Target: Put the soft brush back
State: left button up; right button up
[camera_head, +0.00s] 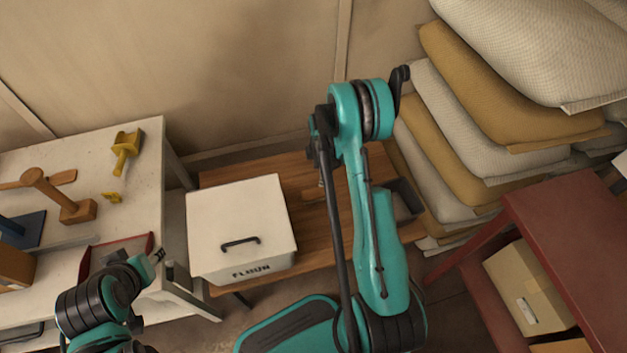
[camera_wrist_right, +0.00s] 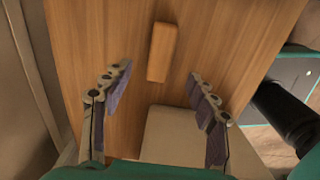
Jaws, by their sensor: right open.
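A plain wooden block (camera_wrist_right: 162,52), possibly the back or handle of the soft brush, lies on the brown wooden bench in the right wrist view. No bristles show, so I cannot tell for sure. My right gripper (camera_wrist_right: 158,82) is open and empty, pointing down at the bench, with the block between and beyond its fingertips. In the head view a small brown piece (camera_head: 312,194) shows on the bench beside my right arm, which hides the right gripper. My left gripper (camera_head: 157,257) is over the white table's edge; its jaws are too small to read.
A white flour bin (camera_head: 240,210) with a dark handle stands on the wooden bench (camera_head: 300,262). A grey tray (camera_head: 407,200) sits behind my right arm. The white table (camera_head: 110,210) holds yellow and wooden tools. Stacked sacks (camera_head: 450,120) and a red shelf (camera_head: 560,230) stand right.

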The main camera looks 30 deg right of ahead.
jog(key=s+a+r+m+t, duration=0.1)
jog(key=s+a+r+m, duration=0.15)
jog(key=r, duration=0.45)
jog(key=s+a+r+m+t, duration=0.1)
jog(key=a+r+m, duration=0.15)
jog(key=r, duration=0.55)
jog(key=s+a+r+m+t, duration=0.1)
jog(key=a+r+m, duration=0.1)
jog(key=a+r, duration=0.35)
jog(key=s+a+r+m+t, duration=0.2)
jog(key=s+a+r+m, duration=0.1)
jog(key=s, duration=0.4)
jog(key=s+a+r+m+t, duration=0.2)
jog(key=s+a+r+m, duration=0.1)
jog(key=s+r, duration=0.3)
jog(key=shift+s+m, duration=0.7)
jog(key=shift+m, duration=0.2)
